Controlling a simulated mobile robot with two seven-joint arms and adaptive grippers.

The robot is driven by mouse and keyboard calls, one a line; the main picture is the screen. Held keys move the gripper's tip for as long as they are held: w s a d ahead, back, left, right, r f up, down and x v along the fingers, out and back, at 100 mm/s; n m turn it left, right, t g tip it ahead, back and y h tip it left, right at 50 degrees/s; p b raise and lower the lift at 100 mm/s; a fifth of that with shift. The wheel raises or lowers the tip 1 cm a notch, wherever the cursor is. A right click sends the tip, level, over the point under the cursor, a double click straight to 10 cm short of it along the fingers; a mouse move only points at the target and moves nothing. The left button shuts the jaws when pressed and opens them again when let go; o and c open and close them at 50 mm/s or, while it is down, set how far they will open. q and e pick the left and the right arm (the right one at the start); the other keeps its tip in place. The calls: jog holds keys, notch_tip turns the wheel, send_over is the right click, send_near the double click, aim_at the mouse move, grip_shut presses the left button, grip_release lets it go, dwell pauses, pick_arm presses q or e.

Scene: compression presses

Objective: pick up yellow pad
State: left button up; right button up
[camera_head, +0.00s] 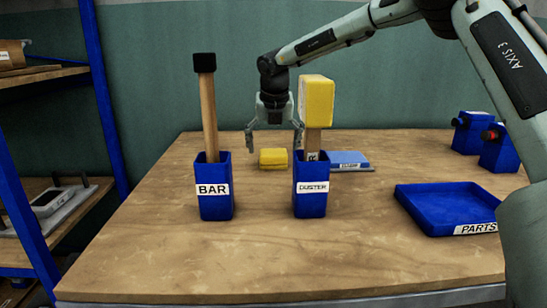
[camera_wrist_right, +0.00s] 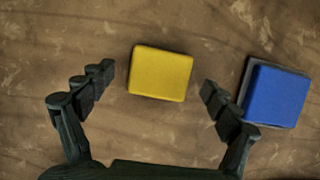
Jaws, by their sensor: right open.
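The yellow pad (camera_head: 273,158) lies flat on the wooden table behind the two blue holders in the head view. It also shows in the right wrist view (camera_wrist_right: 160,73), ahead of and between the fingertips. My right gripper (camera_head: 273,133) is open and empty above the pad, fingers pointing down, one finger on each side. In the wrist view the gripper (camera_wrist_right: 155,90) has its fingers spread wider than the pad, touching nothing. My left gripper is not in view.
A blue pad (camera_wrist_right: 277,95) on a grey base lies right of the yellow pad, near the right finger. In front stand the BAR holder (camera_head: 215,192) and DUSTER holder (camera_head: 311,190) with tall tools. The PARTS tray (camera_head: 415,222) and blue boxes (camera_head: 497,150) are at right.

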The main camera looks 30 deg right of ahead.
jog(key=x, duration=0.2)
jog(key=shift+w+d+f, duration=0.1)
jog(key=shift+f, duration=0.15)
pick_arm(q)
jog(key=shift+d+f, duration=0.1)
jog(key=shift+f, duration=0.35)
pick_arm(e)
jog(key=c, duration=0.9)
jog(key=shift+r, duration=0.1)
notch_tip(320, 180, up, 11)
pick_arm(q)
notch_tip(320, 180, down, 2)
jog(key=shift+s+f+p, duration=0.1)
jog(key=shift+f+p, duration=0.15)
jog(key=shift+p, duration=0.4)
pick_arm(e)
notch_tip(320, 180, up, 7)
send_over(273, 152)
jog(key=shift+w+d, duration=0.1)
